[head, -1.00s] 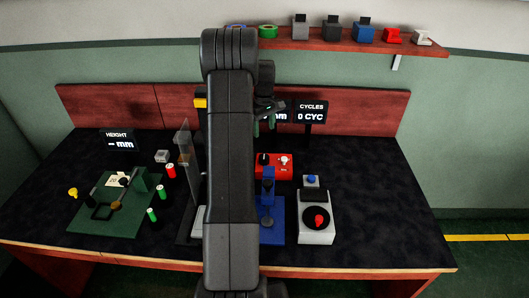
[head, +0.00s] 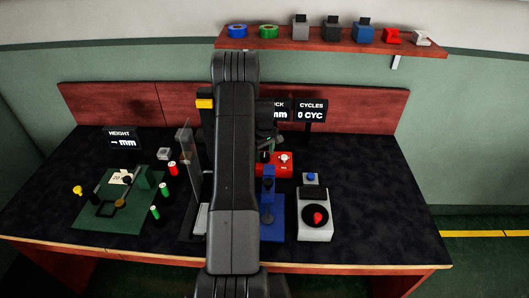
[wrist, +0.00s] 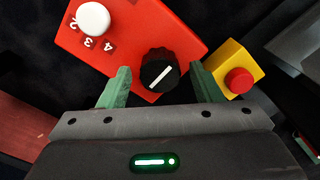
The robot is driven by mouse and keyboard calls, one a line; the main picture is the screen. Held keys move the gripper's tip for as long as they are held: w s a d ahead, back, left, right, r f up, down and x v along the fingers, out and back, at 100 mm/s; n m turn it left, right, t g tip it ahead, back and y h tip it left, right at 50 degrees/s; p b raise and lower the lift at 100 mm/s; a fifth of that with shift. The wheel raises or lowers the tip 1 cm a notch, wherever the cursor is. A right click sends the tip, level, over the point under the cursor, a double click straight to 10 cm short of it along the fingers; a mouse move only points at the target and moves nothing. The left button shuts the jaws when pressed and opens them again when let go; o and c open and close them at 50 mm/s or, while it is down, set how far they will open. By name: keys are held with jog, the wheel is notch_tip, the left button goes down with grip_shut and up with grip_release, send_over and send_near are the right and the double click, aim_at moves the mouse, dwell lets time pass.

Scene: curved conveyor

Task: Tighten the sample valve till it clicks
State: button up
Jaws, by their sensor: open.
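A red box (wrist: 190,25) carries a black round knob (wrist: 160,70) with a white pointer line and a white round knob (wrist: 93,18) beside printed numbers. Which one is the sample valve is not labelled in view. In the wrist view my gripper (wrist: 160,68) is open, its green fingers on either side of the black knob with visible gaps, not touching it. In the head view the red box (head: 283,171) stands mid-bench, with the white knob (head: 284,157) showing. My gripper (head: 269,144) is just above it, hiding the black knob.
In the wrist view a yellow block (wrist: 225,60) with a red button (wrist: 238,81) sits close to the right finger. A blue stand (head: 271,231) and a grey unit with a black dial (head: 316,230) are in front. A green board (head: 104,222) lies left.

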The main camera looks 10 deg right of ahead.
jog(key=c, duration=1)
jog(key=shift+b, duration=0.4)
jog(key=shift+f+m+b, duration=0.15)
jog(key=shift+m+b, duration=0.9)
jog(key=shift+m, duration=0.05)
jog(key=m+b, duration=0.2)
jog(key=shift+m, duration=0.3)
jog(key=m+b, duration=0.2)
jog(key=m, duration=0.1)
jog(key=shift+m, duration=0.3)
jog(key=shift+r+m+b, duration=0.2)
jog(key=shift+m+b, duration=0.6)
jog(key=shift+m, duration=0.9)
